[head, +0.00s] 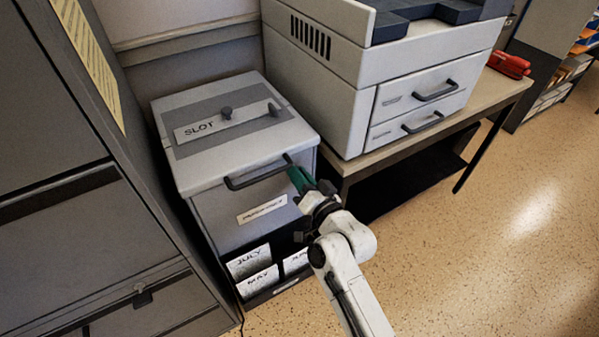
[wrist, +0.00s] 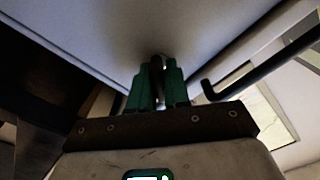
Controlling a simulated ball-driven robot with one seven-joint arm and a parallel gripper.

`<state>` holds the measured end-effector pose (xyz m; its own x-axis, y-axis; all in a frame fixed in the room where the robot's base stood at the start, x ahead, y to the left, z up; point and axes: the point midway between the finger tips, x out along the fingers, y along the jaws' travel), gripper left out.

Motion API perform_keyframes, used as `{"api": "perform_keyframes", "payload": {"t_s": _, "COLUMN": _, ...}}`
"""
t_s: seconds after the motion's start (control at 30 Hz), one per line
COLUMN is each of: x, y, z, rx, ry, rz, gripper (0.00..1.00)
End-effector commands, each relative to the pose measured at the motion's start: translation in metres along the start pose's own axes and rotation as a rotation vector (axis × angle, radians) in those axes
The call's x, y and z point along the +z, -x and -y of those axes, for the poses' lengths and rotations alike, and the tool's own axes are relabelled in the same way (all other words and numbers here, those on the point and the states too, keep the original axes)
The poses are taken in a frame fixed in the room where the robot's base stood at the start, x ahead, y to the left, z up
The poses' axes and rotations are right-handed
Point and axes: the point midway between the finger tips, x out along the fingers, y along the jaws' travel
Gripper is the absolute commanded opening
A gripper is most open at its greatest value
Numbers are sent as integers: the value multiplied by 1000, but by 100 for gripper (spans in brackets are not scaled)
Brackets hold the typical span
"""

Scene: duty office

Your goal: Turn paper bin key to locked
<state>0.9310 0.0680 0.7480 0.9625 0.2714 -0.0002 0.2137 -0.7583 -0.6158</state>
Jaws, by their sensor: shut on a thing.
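The paper bin (head: 225,215) is a grey box with a lid marked "SLOT" and a dark bar handle (head: 258,174) on its front. My gripper (head: 297,178) has green fingers and is at the upper right of the bin's front, by the handle's right end. In the wrist view, the fingers (wrist: 157,85) are shut on a small dark upright piece, which appears to be the key (wrist: 157,64), against the bin's grey face. The key is hidden behind the fingers in the head view. Its turn position cannot be told.
A grey cabinet (head: 60,180) stands close on the left. A printer (head: 340,80) on a table (head: 410,135) stands to the right, with a red stapler-like object (head: 509,64) behind. Labelled cards (head: 250,262) sit low on the bin's front. The floor at right is clear.

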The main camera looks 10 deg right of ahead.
Motion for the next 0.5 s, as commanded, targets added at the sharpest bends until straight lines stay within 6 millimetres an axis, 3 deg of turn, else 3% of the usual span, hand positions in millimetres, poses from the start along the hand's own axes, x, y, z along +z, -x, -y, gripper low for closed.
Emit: {"api": "perform_keyframes", "payload": {"t_s": 0.5, "x": -1, "y": 0, "z": -2, "rx": 1, "ry": -490, "rz": 0, "gripper": 0}}
